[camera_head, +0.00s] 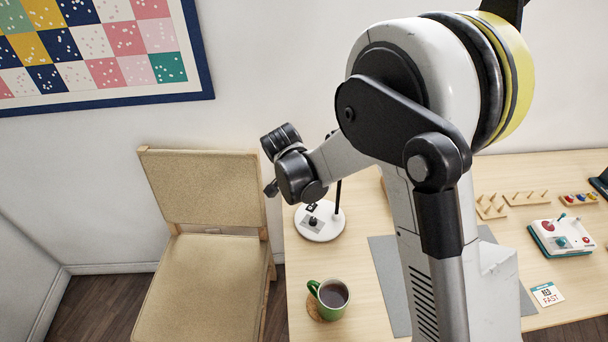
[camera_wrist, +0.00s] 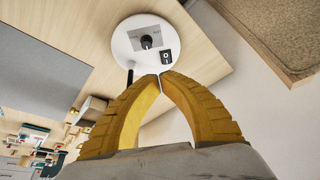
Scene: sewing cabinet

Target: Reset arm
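My arm (camera_head: 430,240) fills the middle and right of the head view. Its wrist (camera_head: 292,172) is bent out to the left over the table's left end. In the wrist view my gripper (camera_wrist: 161,77) shows two yellow fingers curving inward. Their tips meet, with nothing held between them. The fingers are hidden in the head view. Beyond the tips lies a round white base (camera_wrist: 128,52) with a grey plate and a dark knob. It also stands on the table in the head view (camera_head: 320,232).
A green mug (camera_head: 320,292) of dark drink stands on a coaster near the wooden table's (camera_head: 350,255) left edge. A beige chair (camera_head: 200,290) stands left. At right are wooden peg racks (camera_head: 525,198), a white-and-teal device (camera_head: 562,236) and a card (camera_head: 547,294).

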